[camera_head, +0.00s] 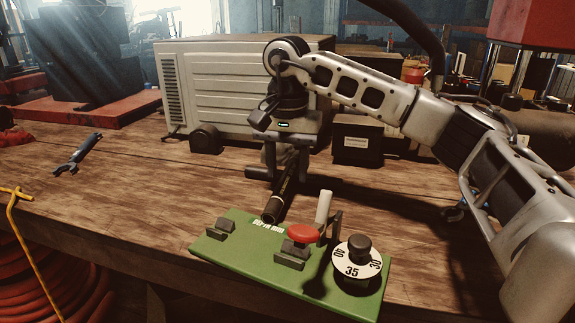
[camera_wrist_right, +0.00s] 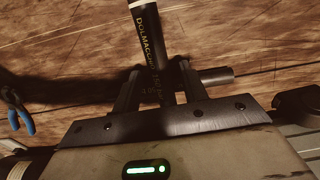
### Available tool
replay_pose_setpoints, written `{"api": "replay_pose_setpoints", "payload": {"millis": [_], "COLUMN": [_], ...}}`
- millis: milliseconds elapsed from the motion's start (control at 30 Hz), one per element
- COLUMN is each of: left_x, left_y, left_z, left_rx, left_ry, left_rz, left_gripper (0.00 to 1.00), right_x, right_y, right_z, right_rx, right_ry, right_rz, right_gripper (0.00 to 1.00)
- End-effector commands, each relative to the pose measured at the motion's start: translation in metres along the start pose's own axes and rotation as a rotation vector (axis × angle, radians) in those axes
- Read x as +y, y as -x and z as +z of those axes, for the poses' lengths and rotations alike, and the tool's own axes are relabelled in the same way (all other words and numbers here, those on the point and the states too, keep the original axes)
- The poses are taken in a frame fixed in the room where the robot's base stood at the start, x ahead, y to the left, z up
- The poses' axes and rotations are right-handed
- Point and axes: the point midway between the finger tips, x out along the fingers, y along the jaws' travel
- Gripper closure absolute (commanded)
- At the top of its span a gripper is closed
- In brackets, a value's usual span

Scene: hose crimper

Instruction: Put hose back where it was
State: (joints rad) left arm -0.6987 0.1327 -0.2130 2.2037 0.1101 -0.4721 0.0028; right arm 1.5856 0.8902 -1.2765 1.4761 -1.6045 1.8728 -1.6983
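A black hose (camera_head: 281,196) with yellow lettering lies on the wooden table, its near end by the back edge of a green control board (camera_head: 232,264). My right gripper (camera_head: 285,165) points down over the hose's far part. In the right wrist view the hose (camera_wrist_right: 148,28) runs between the two fingers (camera_wrist_right: 158,75), which stand apart with gaps visible beside it. The gripper looks open around the hose. The hose's far end is hidden by the gripper. My left gripper is not in view.
A short dark cylinder (camera_wrist_right: 216,76) lies beside the hose. A large pale machine (camera_head: 215,85) stands behind. A wrench (camera_head: 77,154) lies left; the table between is clear.

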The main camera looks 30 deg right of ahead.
Motion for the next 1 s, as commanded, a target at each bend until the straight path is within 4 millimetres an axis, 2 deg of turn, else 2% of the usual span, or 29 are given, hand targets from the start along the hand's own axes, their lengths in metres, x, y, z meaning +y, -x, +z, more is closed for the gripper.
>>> {"api": "replay_pose_setpoints", "payload": {"millis": [133,267,467,533,700,833,1000], "left_x": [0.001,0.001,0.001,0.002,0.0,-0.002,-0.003], "left_y": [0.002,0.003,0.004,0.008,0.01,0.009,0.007], "left_z": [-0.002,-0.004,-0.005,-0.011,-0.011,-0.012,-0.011], "left_rx": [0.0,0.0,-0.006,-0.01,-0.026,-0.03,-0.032], "left_ry": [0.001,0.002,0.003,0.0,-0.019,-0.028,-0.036], "left_rz": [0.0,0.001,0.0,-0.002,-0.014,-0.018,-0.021], "left_gripper": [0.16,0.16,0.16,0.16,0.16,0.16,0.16], "right_x": [0.0,-0.001,-0.001,-0.001,0.0,-0.001,0.0], "right_y": [0.007,0.026,0.072,0.092,0.12,0.13,0.133], "right_z": [0.0,0.0,0.0,0.0,-0.001,0.0,0.0], "right_rx": [0.001,0.001,0.002,0.003,0.002,0.0,0.0], "right_ry": [0.0,0.0,0.0,0.0,0.0,0.001,0.001], "right_rz": [-0.002,-0.003,-0.004,-0.002,-0.001,-0.001,0.0], "right_gripper": [0.57,0.57,0.57,0.57,0.57,0.57,0.57]}}
